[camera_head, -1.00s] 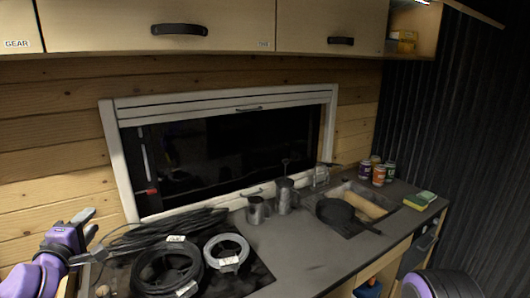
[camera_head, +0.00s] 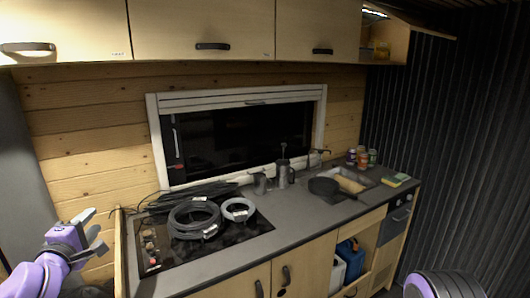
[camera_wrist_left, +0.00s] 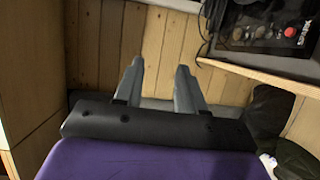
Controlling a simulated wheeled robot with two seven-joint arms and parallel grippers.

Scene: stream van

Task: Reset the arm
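My left gripper (camera_head: 92,228) is at the lower left of the head view, beside the left end of the counter. Its two grey fingers are apart with nothing between them. The left wrist view shows the same fingers (camera_wrist_left: 158,85) open and empty, in front of wooden wall boards. A purple and dark part of my right arm (camera_head: 440,286) shows at the bottom right of the head view. The right gripper itself is out of view.
Cabinets (camera_head: 205,30) hang above. An open lower shelf holds a blue container (camera_head: 352,258). Dark items lie near the left fingers.

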